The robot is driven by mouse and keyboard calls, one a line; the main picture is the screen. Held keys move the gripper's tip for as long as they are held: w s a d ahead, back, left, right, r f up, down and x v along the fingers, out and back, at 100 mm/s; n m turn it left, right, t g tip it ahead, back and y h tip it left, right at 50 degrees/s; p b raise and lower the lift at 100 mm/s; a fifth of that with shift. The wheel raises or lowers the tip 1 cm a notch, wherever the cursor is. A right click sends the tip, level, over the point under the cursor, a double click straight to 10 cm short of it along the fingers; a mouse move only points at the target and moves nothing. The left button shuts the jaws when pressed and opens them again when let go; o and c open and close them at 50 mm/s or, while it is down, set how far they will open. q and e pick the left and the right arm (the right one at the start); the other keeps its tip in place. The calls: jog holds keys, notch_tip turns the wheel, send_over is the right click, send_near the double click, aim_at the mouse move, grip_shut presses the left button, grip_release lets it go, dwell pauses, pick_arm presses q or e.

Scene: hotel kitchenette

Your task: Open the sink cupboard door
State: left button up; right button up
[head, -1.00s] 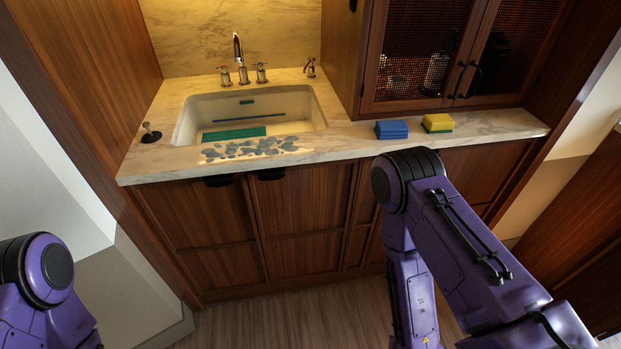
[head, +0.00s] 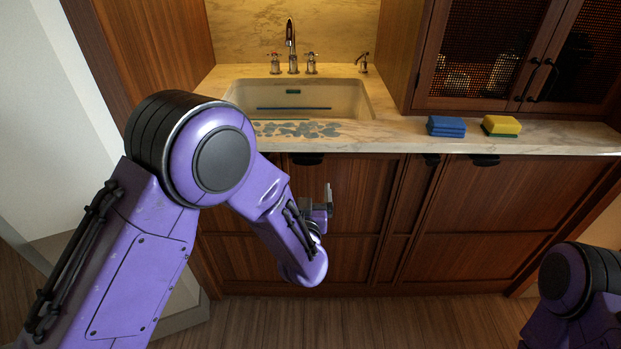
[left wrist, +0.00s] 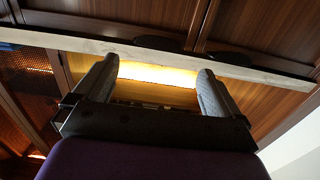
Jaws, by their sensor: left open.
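The sink cupboard has brown wooden doors under the counter. The right sink door (head: 348,200) shows in the head view, with a black handle (head: 307,159) at its top edge. The left sink door is mostly hidden behind my left arm. My left gripper (head: 328,200) is in front of the right sink door, lower than its handle; I cannot tell the exact gap. In the left wrist view the left gripper (left wrist: 155,78) is open and empty. Two dark handles (left wrist: 160,43) show beyond its fingers there. The doors look shut. My right gripper is out of view.
The marble counter (head: 400,135) overhangs the doors. The sink (head: 350,98) and tap (head: 291,45) are behind. Floor (head: 400,320) in front is clear.

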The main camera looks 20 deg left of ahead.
aim_at(307, 161)
pick_arm(q)
jog(key=x, duration=0.3)
jog(key=p+x, duration=0.1)
jog(key=x, duration=0.2)
jog(key=r+x, duration=0.1)
jog(key=x, duration=0.2)
jog(key=shift+w+p, duration=0.3)
jog(key=shift+w+a, duration=0.15)
jog(key=shift+w, duration=0.4)
jog(key=c, duration=1.2)
jog(key=shift+s, duration=0.1)
jog(key=shift+c, duration=0.4)
